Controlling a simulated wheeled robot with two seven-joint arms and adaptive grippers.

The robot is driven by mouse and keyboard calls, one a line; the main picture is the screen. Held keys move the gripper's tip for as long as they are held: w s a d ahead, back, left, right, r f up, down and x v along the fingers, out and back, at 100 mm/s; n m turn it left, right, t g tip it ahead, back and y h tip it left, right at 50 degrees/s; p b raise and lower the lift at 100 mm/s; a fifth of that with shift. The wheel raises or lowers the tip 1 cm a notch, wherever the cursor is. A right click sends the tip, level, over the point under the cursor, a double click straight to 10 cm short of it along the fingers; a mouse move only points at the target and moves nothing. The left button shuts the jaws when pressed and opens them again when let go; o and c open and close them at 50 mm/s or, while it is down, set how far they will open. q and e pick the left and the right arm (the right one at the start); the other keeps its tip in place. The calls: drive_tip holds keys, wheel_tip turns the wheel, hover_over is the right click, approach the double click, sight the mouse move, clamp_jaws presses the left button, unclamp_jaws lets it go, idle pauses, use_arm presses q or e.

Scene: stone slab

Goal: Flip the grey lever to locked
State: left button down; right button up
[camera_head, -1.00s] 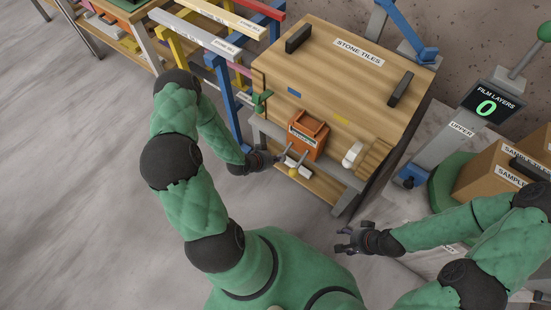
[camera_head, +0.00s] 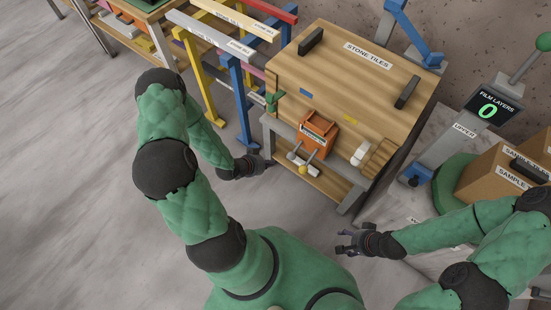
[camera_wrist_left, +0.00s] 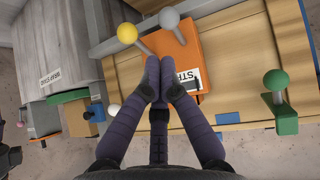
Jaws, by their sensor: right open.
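The grey lever's round knob (camera_wrist_left: 168,18) stands beside the orange box (camera_wrist_left: 178,75) in the left wrist view. The yellow-knobbed lever (camera_wrist_left: 127,33) is just left of it there. In the head view the orange box (camera_head: 317,133) sits on the front of the wooden stone-tiles chest, with the grey knob (camera_head: 291,155) and yellow knob (camera_head: 303,169) in front. My left gripper (camera_head: 270,163) is left of both knobs, apart from them. In its wrist view its fingertips (camera_wrist_left: 160,75) are together, with nothing visible between them. My right gripper (camera_head: 343,243) is open and empty, below the chest's right corner.
The chest (camera_head: 340,85) has a green knobbed bracket (camera_head: 273,101) at its left and a white handle (camera_head: 360,152) at its right. Coloured racks (camera_head: 225,75) stand left of it. A grey post with a film-layers display (camera_head: 487,107) stands at right. Floor in front is clear.

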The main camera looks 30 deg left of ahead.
use_arm(q)
drive_tip(key=v, duration=0.2)
drive_tip(key=shift+s+a, duration=0.1)
drive_tip(key=shift+s, duration=0.35)
drive_tip(key=s+d+f+n+g, duration=0.1)
drive_tip(key=s+d+n+g, duration=0.1)
drive_tip(key=d, duration=0.8)
drive_tip(key=s+d+f+n+g+h, duration=0.1)
drive_tip(key=s+d+g, duration=0.4)
drive_tip(key=d, duration=0.5)
drive_tip(key=shift+d+n+g, duration=0.25)
drive_tip(key=shift+n+g, duration=0.25)
drive_tip(key=shift+n, duration=0.1)
